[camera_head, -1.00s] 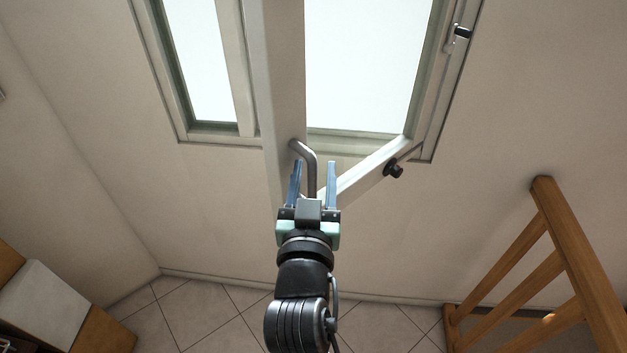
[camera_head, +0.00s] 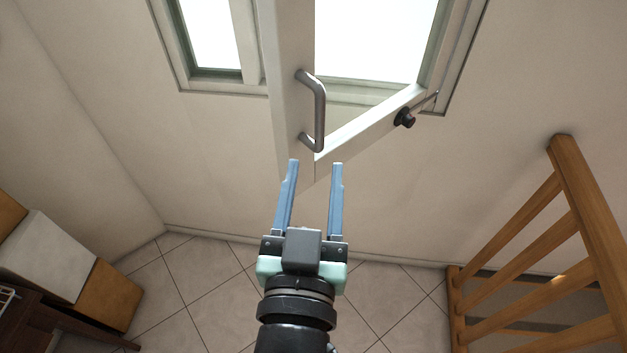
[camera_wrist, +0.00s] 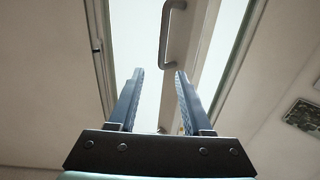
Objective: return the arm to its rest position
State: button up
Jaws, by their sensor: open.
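My gripper (camera_head: 314,163) is open and empty, its two blue fingers pointing up toward the window in the head view. The open window sash (camera_head: 288,60) swings out toward me, with a grey metal handle (camera_head: 319,108) on its edge. The fingertips are a little below the handle in the picture and apart from it. In the wrist view my gripper (camera_wrist: 159,72) shows with a clear gap between its fingers, and the handle (camera_wrist: 166,35) is beyond the tips, near the top.
A dark knob (camera_head: 404,117) sits on the sash's lower rail. A wooden railing (camera_head: 585,230) stands at the right. White and wooden boxes (camera_head: 45,258) are at the lower left. The tiled floor (camera_head: 205,290) between them looks clear.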

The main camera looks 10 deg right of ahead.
dwell(0.5)
jog(key=w+a+r+t+y, duration=0.1)
jog(key=w+r+t, duration=0.15)
jog(key=r, duration=0.75)
jog(key=w+r+t, duration=0.1)
jog(key=r+t, duration=0.2)
jog(key=r, duration=0.7)
jog(key=s+a+r+n+t+y, duration=0.1)
jog(key=s+r+t, duration=0.1)
jog(key=r, duration=0.5)
jog(key=s+r+n+t+y, duration=0.1)
jog(key=s+r+t, duration=0.1)
jog(key=r, duration=0.6)
jog(key=shift+s+a+r, duration=0.3)
jog(key=shift+s+a, duration=0.1)
jog(key=shift+s, duration=0.25)
